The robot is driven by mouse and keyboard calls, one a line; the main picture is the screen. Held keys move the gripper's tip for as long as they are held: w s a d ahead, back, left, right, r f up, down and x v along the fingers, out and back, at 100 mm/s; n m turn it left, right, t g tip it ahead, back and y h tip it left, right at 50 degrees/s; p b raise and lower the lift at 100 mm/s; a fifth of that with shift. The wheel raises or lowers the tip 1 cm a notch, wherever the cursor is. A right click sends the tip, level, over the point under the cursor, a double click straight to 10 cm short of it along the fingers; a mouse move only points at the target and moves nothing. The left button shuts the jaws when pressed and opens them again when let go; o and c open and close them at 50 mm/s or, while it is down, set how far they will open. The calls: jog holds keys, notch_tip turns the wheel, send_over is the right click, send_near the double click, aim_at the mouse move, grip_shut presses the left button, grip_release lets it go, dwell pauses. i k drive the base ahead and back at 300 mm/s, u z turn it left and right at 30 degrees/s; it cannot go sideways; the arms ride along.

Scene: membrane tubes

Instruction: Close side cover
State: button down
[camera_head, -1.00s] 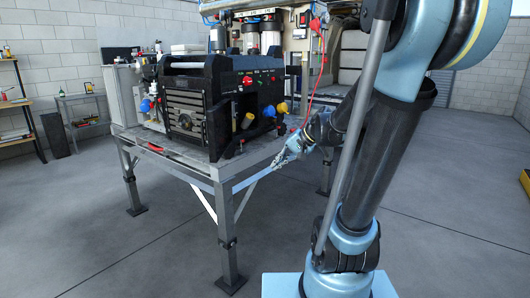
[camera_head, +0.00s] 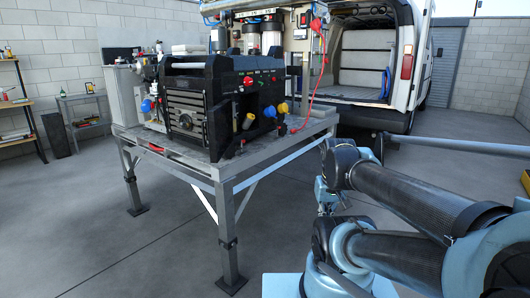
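A black machine (camera_head: 215,95) with a top handle stands on a metal table (camera_head: 265,158). Its front carries blue and yellow caps and red and green controls. A grey slatted panel (camera_head: 187,124) is on its left face. I cannot tell which part is the side cover or whether it is open. My gripper (camera_head: 327,198) seems to be the small light-blue end below my folded arm, right of the table and apart from the machine. It is partly hidden by my arm links, and its fingers are too small to read.
A frame with canisters (camera_head: 272,40) and a red hose (camera_head: 318,75) stands behind the machine. A white van (camera_head: 408,75) with an open rear is at the back right. Shelves (camera_head: 20,105) are at the far left. The floor in front of the table is clear.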

aim_at(220, 120)
jog(key=z, duration=2.65)
jog(key=k, duration=1.6)
jog(key=u, duration=2.4)
